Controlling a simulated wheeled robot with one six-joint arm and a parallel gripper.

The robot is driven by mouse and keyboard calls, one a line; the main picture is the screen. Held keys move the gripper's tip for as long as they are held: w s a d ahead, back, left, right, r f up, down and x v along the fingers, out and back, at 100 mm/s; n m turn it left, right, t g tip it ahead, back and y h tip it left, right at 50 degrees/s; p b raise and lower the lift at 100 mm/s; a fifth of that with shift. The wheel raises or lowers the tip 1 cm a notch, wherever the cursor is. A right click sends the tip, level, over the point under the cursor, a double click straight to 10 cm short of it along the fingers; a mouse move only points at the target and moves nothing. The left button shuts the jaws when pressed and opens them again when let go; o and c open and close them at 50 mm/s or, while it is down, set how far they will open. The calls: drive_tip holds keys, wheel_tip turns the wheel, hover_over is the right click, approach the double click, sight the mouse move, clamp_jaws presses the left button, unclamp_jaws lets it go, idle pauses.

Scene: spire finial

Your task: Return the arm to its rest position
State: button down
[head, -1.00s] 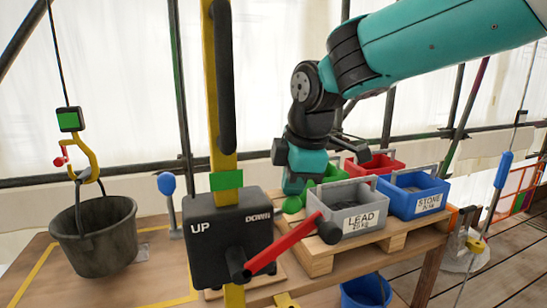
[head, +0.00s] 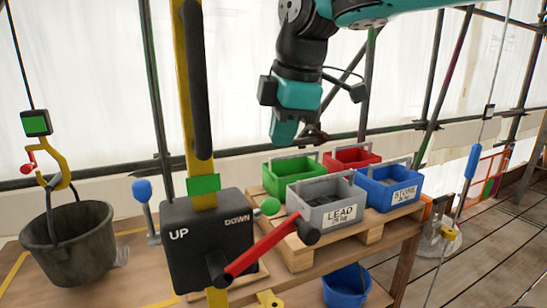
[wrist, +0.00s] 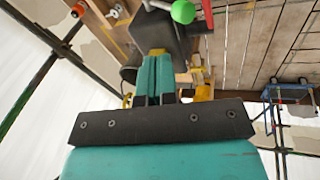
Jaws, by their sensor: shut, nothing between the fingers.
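My gripper (head: 297,138) hangs from the teal and black arm in the upper middle of the head view. It is above and behind the crates, apart from them. It is shut and empty. In the wrist view the teal fingers (wrist: 155,75) lie together, with a dark box and a green knob (wrist: 183,12) beyond them.
A grey LEAD crate (head: 325,217), a blue STONE crate (head: 395,200), a green crate (head: 270,185) and a red crate (head: 352,155) stand on a pallet. The UP/DOWN winch box (head: 210,250) with a red crank (head: 262,248) is in front. A bucket (head: 70,245) hangs from a hook (head: 50,160) at left.

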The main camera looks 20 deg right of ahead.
drive_tip(key=shift+v, duration=0.95)
drive_tip(key=shift+s+f, duration=0.15)
drive_tip(key=shift+s, duration=0.05)
drive_tip(key=s+a+f+m+g+y, duration=0.1)
drive_tip(key=s+a+f+m, duration=0.2)
drive_tip(key=s+f, duration=0.5)
drive_tip(key=s+a+f+m+g+y, duration=0.2)
drive_tip(key=s+a+f+m, duration=0.1)
drive_tip(key=s+f+m, duration=0.2)
drive_tip(key=s+f, duration=0.2)
drive_tip(key=s, duration=0.2)
drive_tip(key=shift+f+m, duration=0.35)
drive_tip(key=shift+m, duration=0.05)
drive_tip(key=shift+a, duration=0.1)
